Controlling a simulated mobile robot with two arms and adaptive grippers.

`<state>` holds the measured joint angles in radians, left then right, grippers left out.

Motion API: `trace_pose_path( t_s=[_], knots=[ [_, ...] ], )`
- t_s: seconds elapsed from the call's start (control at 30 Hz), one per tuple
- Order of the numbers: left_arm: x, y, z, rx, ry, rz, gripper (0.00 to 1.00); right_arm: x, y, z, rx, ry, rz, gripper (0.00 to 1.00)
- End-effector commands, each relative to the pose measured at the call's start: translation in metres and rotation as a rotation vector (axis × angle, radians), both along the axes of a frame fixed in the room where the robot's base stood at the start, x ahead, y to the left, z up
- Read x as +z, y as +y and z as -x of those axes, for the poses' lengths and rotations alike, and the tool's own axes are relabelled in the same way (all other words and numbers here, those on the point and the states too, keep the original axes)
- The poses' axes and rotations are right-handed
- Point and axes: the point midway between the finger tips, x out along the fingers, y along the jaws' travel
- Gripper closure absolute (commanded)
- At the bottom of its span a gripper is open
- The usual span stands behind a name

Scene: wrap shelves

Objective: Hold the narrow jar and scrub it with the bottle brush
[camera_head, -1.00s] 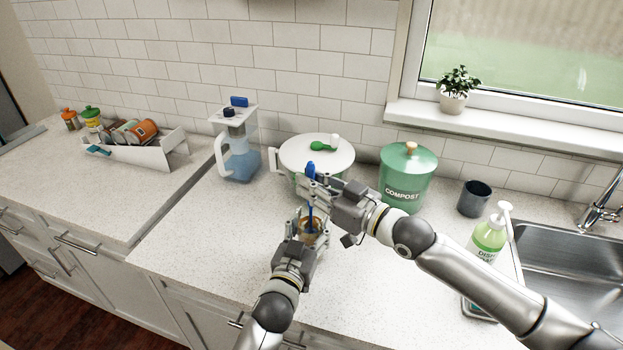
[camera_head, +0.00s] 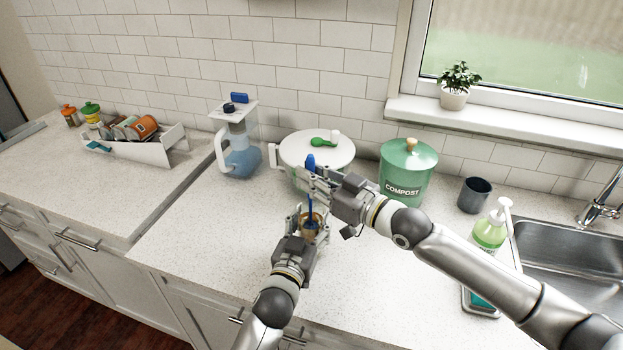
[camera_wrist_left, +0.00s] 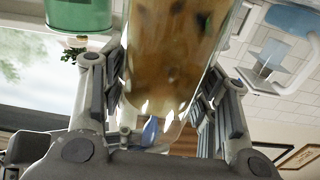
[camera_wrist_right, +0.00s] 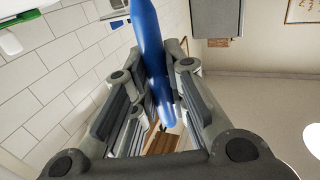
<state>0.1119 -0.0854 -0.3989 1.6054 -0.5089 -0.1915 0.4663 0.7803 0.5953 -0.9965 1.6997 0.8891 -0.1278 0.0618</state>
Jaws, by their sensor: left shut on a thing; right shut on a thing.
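The narrow jar (camera_head: 311,226) is glass with a brownish, smeared look. My left gripper (camera_head: 305,228) is shut on it above the counter, and the jar fills the left wrist view (camera_wrist_left: 172,60) between the fingers. The bottle brush (camera_head: 310,163) has a blue handle standing upright over the jar. My right gripper (camera_head: 318,182) is shut on this handle, which also shows between the fingers in the right wrist view (camera_wrist_right: 152,60). The blue shaft runs down to the jar's mouth. The brush head is hidden; how deep it sits I cannot tell.
A white-lidded pot (camera_head: 335,150) with a green item on top stands just behind my grippers. A green compost bin (camera_head: 405,180), a dark cup (camera_head: 474,196) and a dish soap bottle (camera_head: 490,232) are to the right, near the sink (camera_head: 570,255). A blue pitcher (camera_head: 240,160) stands left. The front counter is clear.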

Motion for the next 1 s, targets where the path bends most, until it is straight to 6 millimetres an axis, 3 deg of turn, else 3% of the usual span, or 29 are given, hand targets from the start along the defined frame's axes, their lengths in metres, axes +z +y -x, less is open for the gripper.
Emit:
trace_pose_path(
  t_s=[0.23, 0.73, 1.0],
  knots=[
    [0.000, 0.000, 0.000, 0.000, 0.000, 0.000, 0.74, 0.006, 0.000, -0.002, 0.000, -0.003, -0.002, 1.00],
    [0.000, 0.000, 0.000, 0.000, 0.001, 0.000, 0.74, 0.051, 0.000, -0.002, 0.000, -0.005, -0.001, 1.00],
    [0.000, 0.000, 0.000, 0.000, 0.001, 0.000, 0.74, 0.061, 0.000, -0.002, 0.000, -0.003, -0.002, 1.00]
  ],
)
